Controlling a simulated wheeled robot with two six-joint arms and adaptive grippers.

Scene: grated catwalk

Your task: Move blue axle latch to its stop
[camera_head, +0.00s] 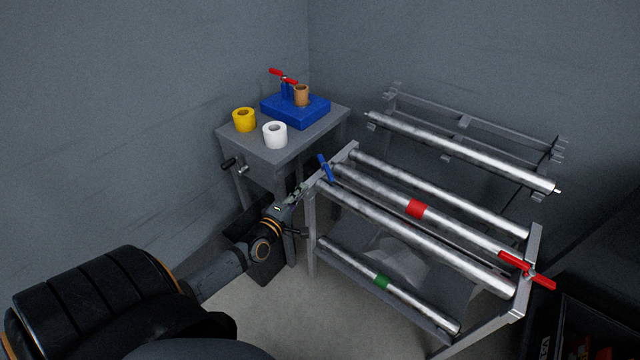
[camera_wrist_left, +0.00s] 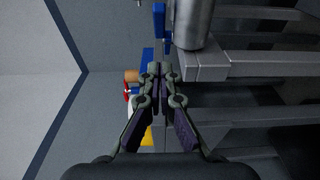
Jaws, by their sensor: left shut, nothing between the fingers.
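The blue axle latch (camera_head: 325,167) is a small blue bar at the left end of the roller stand, by the end of the middle roller (camera_head: 375,185). It stands tilted, its upper end leaning left. A blue part in the left wrist view (camera_wrist_left: 159,22), beside the metal roller end (camera_wrist_left: 193,22), looks like the same latch. My left gripper (camera_head: 301,188) is just left of and below the latch, by the corner of the stand's frame. Its fingers (camera_wrist_left: 160,70) are shut with nothing between them, apart from the latch. My right gripper is out of view.
A red latch (camera_head: 527,271) sits at the roller's right end. A grey side table (camera_head: 290,151) holds a yellow roll (camera_head: 244,120), a white roll (camera_head: 275,135) and a blue block (camera_head: 296,112). A rack with another roller (camera_head: 460,150) stands behind.

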